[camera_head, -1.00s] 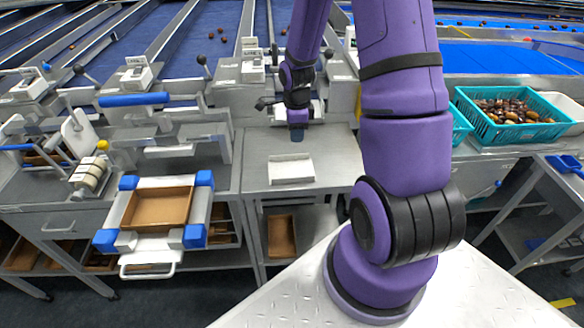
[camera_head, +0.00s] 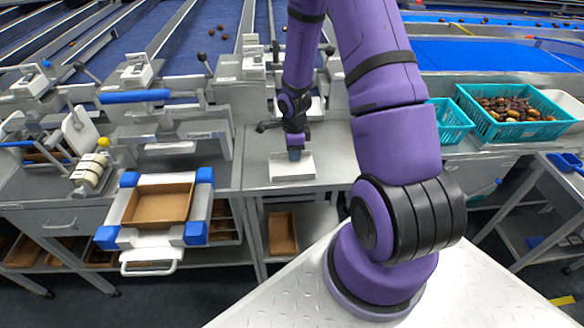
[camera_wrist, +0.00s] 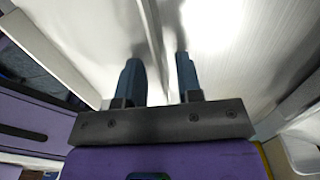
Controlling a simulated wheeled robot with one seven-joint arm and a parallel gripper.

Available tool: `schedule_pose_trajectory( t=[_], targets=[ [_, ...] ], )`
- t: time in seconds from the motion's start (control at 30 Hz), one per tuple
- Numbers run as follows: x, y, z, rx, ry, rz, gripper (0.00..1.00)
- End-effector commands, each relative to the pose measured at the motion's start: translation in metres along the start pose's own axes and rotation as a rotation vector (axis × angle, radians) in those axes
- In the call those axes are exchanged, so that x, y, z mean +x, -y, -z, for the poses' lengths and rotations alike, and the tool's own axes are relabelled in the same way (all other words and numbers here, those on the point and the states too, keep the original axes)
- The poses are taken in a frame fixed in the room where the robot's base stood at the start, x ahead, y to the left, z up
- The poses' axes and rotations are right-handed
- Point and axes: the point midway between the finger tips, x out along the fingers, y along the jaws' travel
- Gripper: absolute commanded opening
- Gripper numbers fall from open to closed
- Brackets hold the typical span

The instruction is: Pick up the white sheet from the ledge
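The white sheet (camera_head: 290,172) lies on the grey metal ledge (camera_head: 262,150) in the middle of the head view. Its far edge is partly hidden behind my gripper. My gripper (camera_head: 295,155) points down at the sheet's far edge. In the wrist view, the two dark blue fingers of my gripper (camera_wrist: 161,76) stand apart. A pale surface, which looks like the sheet (camera_wrist: 225,45), fills the space beyond them. A thin ridge or edge runs between the fingers. I cannot tell whether the fingers touch it.
Left of the ledge is a station with a brown tray (camera_head: 158,221) between blue-cornered clamps. Teal crates stand on the right, one filled with dates (camera_head: 515,108). Sorting lanes and levers lie behind the ledge. The ledge around the sheet looks mostly clear.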

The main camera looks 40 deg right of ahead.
Motion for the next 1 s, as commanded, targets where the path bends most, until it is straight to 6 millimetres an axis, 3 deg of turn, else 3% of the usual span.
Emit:
schedule_pose_trajectory(
  t=[0.2,0.33,0.77,1.0],
  targets=[
    [0.000,0.000,0.000,0.000,0.000,0.001,0.31],
    [0.000,0.000,0.000,0.000,0.000,0.001,0.01],
    [-0.001,0.000,0.000,0.000,0.000,0.001,0.00],
    [-0.011,0.003,-0.001,-0.002,-0.001,0.002,0.00]
  ],
)
